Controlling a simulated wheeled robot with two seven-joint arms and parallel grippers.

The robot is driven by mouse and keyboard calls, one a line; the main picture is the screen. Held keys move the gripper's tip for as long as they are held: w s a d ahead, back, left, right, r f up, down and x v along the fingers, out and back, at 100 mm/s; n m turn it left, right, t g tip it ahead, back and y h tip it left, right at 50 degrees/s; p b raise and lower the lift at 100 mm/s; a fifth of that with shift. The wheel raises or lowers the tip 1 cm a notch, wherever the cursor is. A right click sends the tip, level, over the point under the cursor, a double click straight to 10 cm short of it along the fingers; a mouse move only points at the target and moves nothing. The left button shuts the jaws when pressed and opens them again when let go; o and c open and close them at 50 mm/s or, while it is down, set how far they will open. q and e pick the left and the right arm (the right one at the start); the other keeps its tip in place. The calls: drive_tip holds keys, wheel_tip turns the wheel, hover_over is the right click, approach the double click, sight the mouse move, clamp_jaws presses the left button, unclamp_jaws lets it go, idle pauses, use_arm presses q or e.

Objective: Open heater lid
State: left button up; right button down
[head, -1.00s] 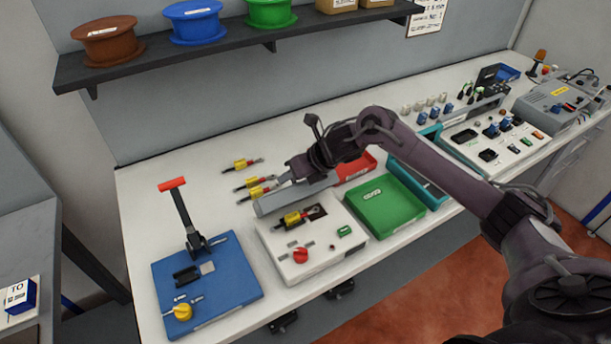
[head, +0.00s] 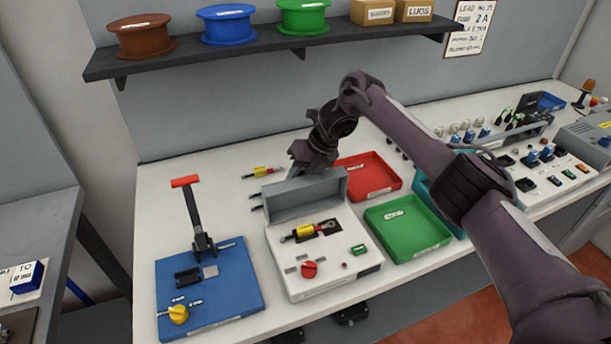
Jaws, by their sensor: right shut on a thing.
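The heater is a white box (head: 328,274) on the bench with a red knob (head: 310,269) and a small green switch on top. Its grey lid (head: 306,203) stands raised along the back edge, and the top of the box is uncovered. My left gripper is not in view.
A blue lever press (head: 235,295) stands to the left of the heater. Red (head: 398,183) and green (head: 412,246) trays stand to its right. A shelf with spools (head: 226,27) hangs above.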

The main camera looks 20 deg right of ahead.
drive_tip(key=shift+w+f, duration=0.2)
drive_tip(key=shift+g, duration=0.3)
drive_tip(key=c, duration=1.2)
unclamp_jaws()
drive_tip(key=shift+w+f, duration=0.1)
drive_tip(key=shift+w, duration=0.05)
drive_tip(key=shift+c, duration=0.2)
drive_tip(key=p+v, duration=0.1)
drive_tip(key=v, duration=0.6)
drive_tip(key=shift+d+r, duration=0.2)
drive_tip(key=shift+r, duration=0.15)
